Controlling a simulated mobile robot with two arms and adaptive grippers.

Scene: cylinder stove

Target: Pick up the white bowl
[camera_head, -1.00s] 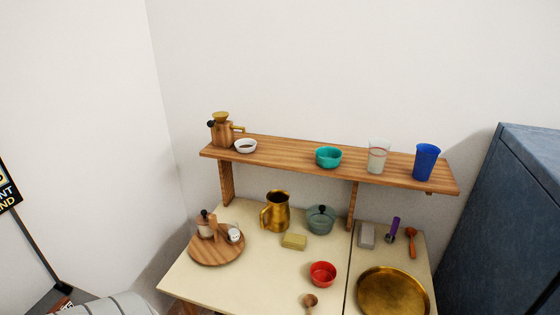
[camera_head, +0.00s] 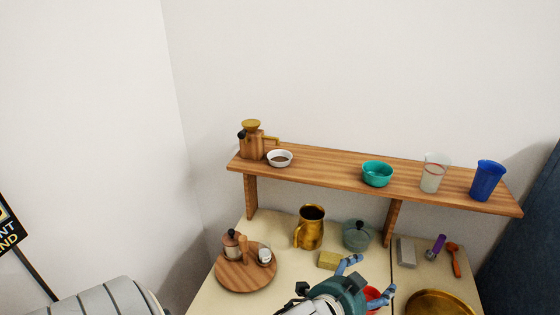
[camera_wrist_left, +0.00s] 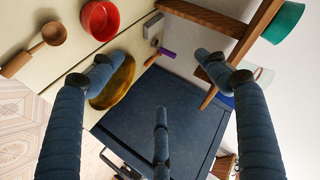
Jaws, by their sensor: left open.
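The white bowl (camera_head: 280,158) sits on the wooden shelf, just right of the wooden coffee pot (camera_head: 252,140). It has a dark inside and is not visible in the left wrist view. My left gripper (camera_head: 372,279) is at the bottom of the head view, over the counter, well below and to the right of the bowl. It is open and empty, and partly covers the red bowl (camera_head: 372,295). In the left wrist view its blue fingers (camera_wrist_left: 158,75) are spread wide. My right gripper is not in view.
The wooden shelf (camera_head: 330,166) also holds a teal bowl (camera_head: 377,174), a clear glass (camera_head: 433,174) and a blue cup (camera_head: 487,181). Below are a brass pitcher (camera_head: 310,228), a lidded pot (camera_head: 357,236), a yellow sponge (camera_head: 329,260) and a round wooden tray (camera_head: 245,278).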

